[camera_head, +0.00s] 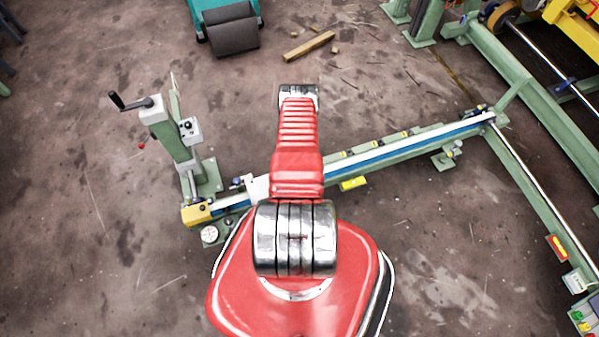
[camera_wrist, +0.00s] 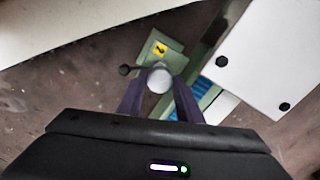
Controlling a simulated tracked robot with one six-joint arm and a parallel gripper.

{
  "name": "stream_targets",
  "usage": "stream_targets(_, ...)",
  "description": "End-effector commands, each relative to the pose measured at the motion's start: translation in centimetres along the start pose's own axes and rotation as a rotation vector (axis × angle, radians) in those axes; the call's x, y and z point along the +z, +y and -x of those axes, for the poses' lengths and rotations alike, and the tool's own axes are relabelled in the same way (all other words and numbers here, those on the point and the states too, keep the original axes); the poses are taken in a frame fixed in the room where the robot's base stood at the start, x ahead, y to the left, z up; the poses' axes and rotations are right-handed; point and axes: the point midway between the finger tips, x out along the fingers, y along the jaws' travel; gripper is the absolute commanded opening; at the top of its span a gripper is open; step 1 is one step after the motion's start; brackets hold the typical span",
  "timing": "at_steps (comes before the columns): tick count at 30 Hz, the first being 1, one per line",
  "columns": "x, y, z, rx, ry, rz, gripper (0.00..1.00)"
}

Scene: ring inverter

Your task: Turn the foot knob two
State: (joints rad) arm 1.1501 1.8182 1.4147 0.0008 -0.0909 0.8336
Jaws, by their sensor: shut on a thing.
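In the wrist view a pale round knob (camera_wrist: 160,77) sits between the two dark purple fingers of my gripper (camera_wrist: 158,92). The fingers are closed on it from both sides. A yellow label (camera_wrist: 159,48) with a dark mark, which looks like a 2, is on the green plate (camera_wrist: 176,61) just beyond the knob. A short dark lever with a round end (camera_wrist: 124,70) lies to the knob's left. In the head view my red arm covers the middle of the picture, and neither the gripper nor the held knob can be made out.
A white panel with dark bolts (camera_wrist: 262,55) lies close on the right in the wrist view. In the head view a green rail (camera_head: 405,140) runs diagonally, with a crank post (camera_head: 170,130) at its left end. A wood strip (camera_head: 309,46) lies on open floor.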

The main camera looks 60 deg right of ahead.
Motion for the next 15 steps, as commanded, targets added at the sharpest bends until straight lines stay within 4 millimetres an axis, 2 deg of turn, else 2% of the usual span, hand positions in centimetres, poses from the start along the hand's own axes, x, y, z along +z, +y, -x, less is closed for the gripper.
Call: stream_targets(15, -0.19, -0.14, 0.05, -0.003, 0.003, -0.06, 0.1)
